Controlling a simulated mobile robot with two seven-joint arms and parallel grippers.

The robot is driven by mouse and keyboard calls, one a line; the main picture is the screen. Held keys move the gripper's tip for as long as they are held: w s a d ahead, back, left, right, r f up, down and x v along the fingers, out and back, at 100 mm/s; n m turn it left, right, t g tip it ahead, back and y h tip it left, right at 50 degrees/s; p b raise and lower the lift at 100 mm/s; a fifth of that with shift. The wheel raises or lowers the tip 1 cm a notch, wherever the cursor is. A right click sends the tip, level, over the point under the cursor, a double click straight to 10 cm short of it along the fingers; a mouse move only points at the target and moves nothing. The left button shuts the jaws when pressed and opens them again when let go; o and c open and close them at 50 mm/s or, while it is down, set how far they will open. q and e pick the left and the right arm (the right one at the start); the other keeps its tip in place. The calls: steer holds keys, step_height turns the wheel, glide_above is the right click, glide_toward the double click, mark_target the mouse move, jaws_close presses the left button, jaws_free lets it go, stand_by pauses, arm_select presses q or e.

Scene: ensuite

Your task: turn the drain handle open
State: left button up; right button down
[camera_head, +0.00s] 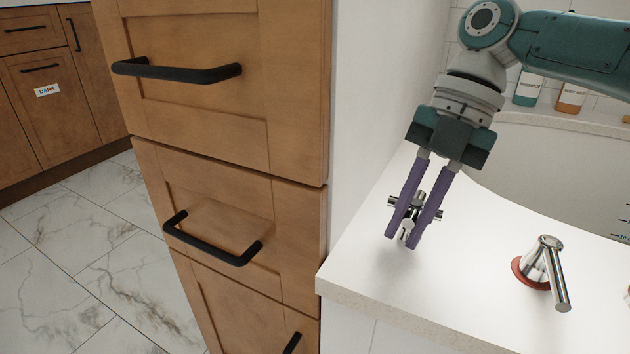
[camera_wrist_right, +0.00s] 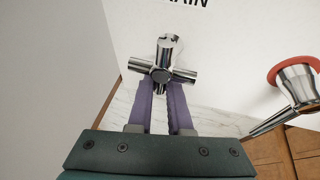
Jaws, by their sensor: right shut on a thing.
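The drain handle (camera_head: 408,229) is a chrome cross-shaped handle on the white counter beside the tub. It also shows in the right wrist view (camera_wrist_right: 166,48), with part of a printed label ending in "AIN" beyond it. My right gripper (camera_head: 415,240) reaches down over the handle with its purple fingers on either side of one part of the cross, shut on it. The fingers hide part of the handle in the head view. My left gripper is not in view.
A chrome lever with a red ring (camera_head: 540,272) stands on the counter to the right of the handle. A tall wooden drawer unit (camera_head: 230,150) with black pulls stands to the left. Bottles (camera_head: 528,90) stand on the ledge behind. The tub basin (camera_head: 560,160) lies beyond the counter.

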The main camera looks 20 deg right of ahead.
steer(key=shift+s+d+f+n, duration=0.1)
steer(key=shift+n, duration=0.2)
steer(key=c, duration=0.9)
jaws_free()
steer(key=shift+o, duration=0.2)
steer(key=p+v, duration=0.3)
steer(key=v, duration=0.7)
